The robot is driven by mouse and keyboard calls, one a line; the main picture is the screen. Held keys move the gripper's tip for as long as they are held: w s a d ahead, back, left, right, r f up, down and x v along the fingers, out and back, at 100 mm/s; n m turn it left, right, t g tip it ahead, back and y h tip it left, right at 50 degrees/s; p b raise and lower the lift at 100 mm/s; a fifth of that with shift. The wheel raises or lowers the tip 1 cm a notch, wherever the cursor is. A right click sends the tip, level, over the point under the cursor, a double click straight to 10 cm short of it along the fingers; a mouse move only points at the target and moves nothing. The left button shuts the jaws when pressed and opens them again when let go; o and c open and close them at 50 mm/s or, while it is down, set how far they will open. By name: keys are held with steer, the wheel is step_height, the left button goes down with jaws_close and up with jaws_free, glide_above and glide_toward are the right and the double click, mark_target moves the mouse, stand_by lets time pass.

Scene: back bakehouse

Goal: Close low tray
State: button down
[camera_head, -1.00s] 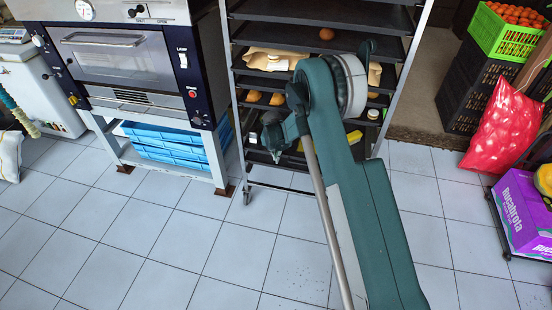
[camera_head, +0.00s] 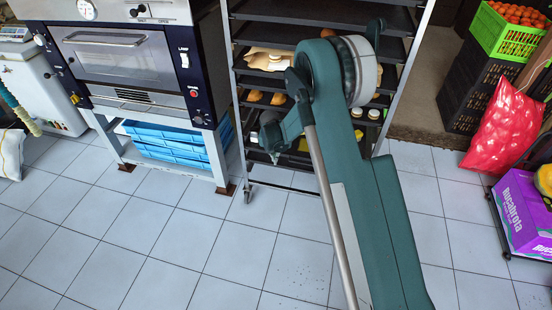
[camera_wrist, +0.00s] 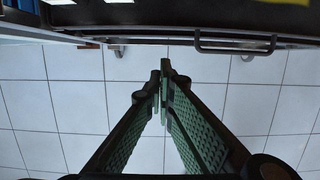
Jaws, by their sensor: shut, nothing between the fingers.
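A dark low tray (camera_wrist: 150,32) crosses the top of the wrist view, its front edge carrying a bar handle (camera_wrist: 238,46) to the right. My gripper (camera_wrist: 162,75) is shut and empty, fingertips together. In that view its tips lie below the tray's front edge and left of the handle, over floor tiles; they look apart from the tray. In the head view my arm reaches down to the lower part of the rack (camera_head: 410,62) and hides much of its low levels. How far the tray stands out cannot be told.
An oven (camera_head: 130,65) on a stand with blue crates (camera_head: 170,140) is left of the rack. At the right are a green crate (camera_head: 505,35), a red sack (camera_head: 500,130) and a purple box (camera_head: 522,212). The tiled floor in front is clear.

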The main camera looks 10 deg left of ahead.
steer(key=p+v, duration=0.1)
steer(key=v, duration=0.5)
stand_by(0.6)
steer(key=s+d+r+m+t, duration=0.1)
steer(key=s+d+r+m, duration=0.35)
steer(key=d+r, duration=0.55)
steer(key=s+d+r+m, duration=0.4)
steer(key=d+r+m, duration=0.3)
steer(key=r, duration=0.6)
steer(key=s+d+r+m+t, duration=0.1)
steer(key=s+d+r+m, duration=0.35)
steer(key=d+r, duration=0.6)
steer(key=s+d+r+m, duration=0.4)
steer(key=s+d+m, duration=0.1)
steer(key=s, duration=0.2)
steer(key=s+d+r+m, duration=0.4)
steer(key=s+d, duration=0.2)
steer(key=s, duration=0.1)
steer(key=s+d+m+t, duration=0.1)
steer(key=s+d+m, duration=0.2)
steer(key=s+m, duration=0.2)
steer(key=s+d+m+t, duration=0.1)
steer(key=s+d+m, duration=0.3)
steer(key=s, duration=0.8)
steer(key=shift+d+f+m+p, duration=0.3)
steer(key=shift+f+m+p, duration=0.15)
steer(key=shift+m, duration=0.55)
